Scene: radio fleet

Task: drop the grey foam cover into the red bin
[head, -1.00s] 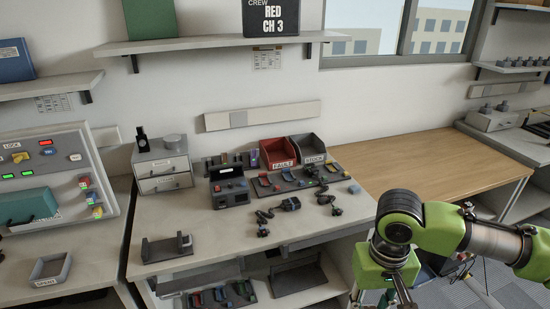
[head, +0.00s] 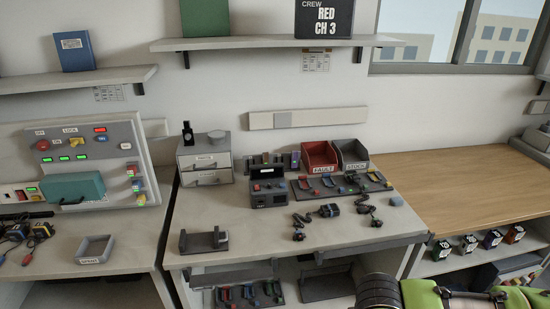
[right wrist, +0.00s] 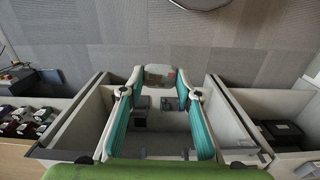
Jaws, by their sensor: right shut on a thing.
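The red bin (head: 320,156), labelled FAULT, stands open at the back of the middle workbench. My right gripper (right wrist: 160,75) shows in the right wrist view, its teal fingers shut on a small grey piece (right wrist: 159,70) between the tips. This piece looks like the grey foam cover, but its full shape is hard to make out. The gripper is away from the red bin, over the floor and lower shelving. In the head view only part of my right arm shows at the bottom right. My left gripper is not in view.
A grey bin (head: 351,154), labelled STOCK, adjoins the red bin on its right. A mat (head: 345,190) with small parts lies before the bins. A dark radio unit (head: 269,188) and several corded devices are nearby. The wooden bench (head: 470,190) is clear.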

